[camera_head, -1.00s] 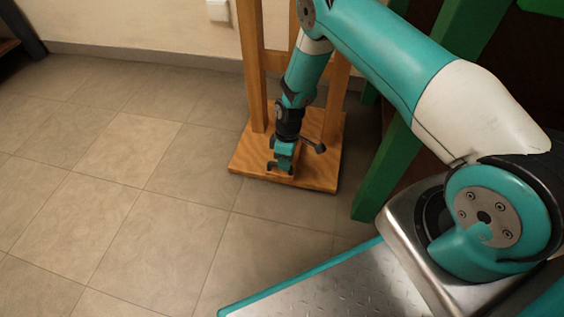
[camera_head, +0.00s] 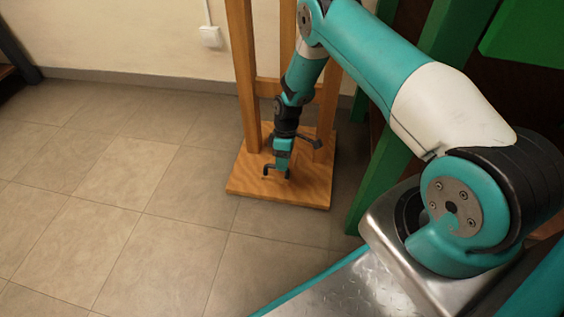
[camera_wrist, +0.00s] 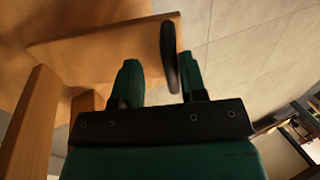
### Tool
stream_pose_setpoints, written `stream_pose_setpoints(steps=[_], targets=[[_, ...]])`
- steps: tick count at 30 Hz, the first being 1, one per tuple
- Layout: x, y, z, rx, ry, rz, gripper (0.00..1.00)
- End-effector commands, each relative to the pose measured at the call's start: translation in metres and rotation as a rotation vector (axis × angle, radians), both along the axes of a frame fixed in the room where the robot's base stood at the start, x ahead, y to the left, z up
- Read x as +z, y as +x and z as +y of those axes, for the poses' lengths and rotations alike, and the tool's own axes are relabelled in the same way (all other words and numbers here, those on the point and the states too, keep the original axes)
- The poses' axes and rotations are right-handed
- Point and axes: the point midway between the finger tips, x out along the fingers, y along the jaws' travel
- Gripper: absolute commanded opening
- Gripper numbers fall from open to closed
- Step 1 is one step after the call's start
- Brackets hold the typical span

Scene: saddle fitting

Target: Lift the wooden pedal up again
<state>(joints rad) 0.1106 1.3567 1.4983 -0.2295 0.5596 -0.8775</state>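A wooden stand with a flat base board (camera_head: 250,186) and upright posts is on the floor near the wall. My gripper (camera_head: 277,172) points down over the board, between and in front of the posts, with its fingers apart. In the wrist view the two dark fingers of my gripper (camera_wrist: 150,72) show a gap, with wood visible through it. A wooden plank (camera_wrist: 95,55) lies behind the fingers there; I cannot tell whether it is the pedal or the base board, or whether the fingers touch it. In the head view the pedal cannot be told apart behind my gripper.
The stand's left post (camera_head: 247,90) rises close to my arm. A green frame leg (camera_head: 385,165) stands right of the stand. Tiled floor (camera_head: 110,170) to the left is clear. A white wall outlet (camera_head: 210,37) is behind.

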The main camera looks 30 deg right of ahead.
Motion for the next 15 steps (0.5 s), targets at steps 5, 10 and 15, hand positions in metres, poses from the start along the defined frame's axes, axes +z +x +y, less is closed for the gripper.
stream_pose_setpoints(steps=[5,10,15], targets=[[0.001,0.000,0.002,0.004,0.000,0.001,0.42],[0.003,0.000,0.004,0.006,0.002,0.005,0.42],[0.026,0.005,-0.001,0.005,0.001,0.004,0.42]])
